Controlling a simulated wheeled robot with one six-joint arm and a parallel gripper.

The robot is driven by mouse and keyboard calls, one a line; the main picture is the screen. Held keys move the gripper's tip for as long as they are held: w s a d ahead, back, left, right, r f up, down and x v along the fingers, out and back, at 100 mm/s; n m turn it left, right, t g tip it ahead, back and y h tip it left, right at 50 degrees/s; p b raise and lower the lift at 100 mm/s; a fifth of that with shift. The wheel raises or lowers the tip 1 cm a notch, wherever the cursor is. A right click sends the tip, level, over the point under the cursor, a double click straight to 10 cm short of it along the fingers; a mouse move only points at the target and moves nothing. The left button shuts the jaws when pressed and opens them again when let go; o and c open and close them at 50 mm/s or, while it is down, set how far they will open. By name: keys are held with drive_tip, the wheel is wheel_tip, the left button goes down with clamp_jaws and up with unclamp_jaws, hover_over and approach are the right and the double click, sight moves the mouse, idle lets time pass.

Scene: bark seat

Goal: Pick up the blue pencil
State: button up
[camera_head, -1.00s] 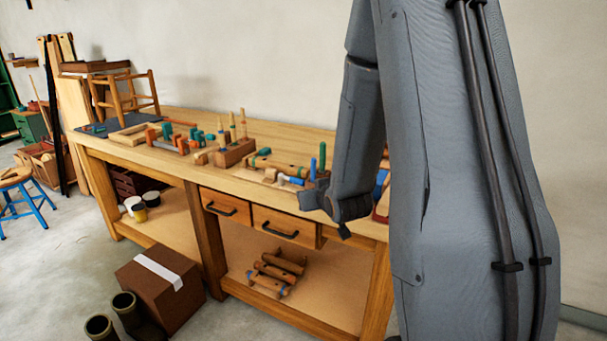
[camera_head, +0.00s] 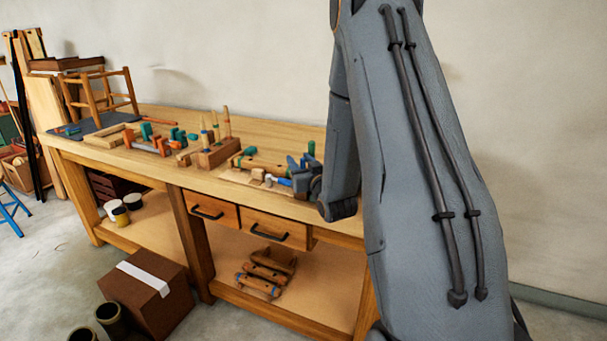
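A small blue piece (camera_head: 284,181) lies on the workbench (camera_head: 240,187) just left of my gripper. I cannot tell whether it is the blue pencil. My gripper (camera_head: 297,172) is low over the right part of the bench top, among the small tools there. It is seen small and partly from behind, so its fingers and anything between them are unclear. My arm hides the right end of the bench.
A wooden block with upright handles (camera_head: 215,154) and several clamps (camera_head: 150,140) stand left of my gripper. A green upright handle (camera_head: 311,149) is close behind it. A stool (camera_head: 102,95) stands on a dark mat. A cardboard box (camera_head: 148,288) is on the floor.

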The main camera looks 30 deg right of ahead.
drive_tip(key=shift+w+d, duration=0.25)
drive_tip(key=shift+w, duration=0.7)
clamp_jaws()
drive_tip(key=shift+r, duration=0.1)
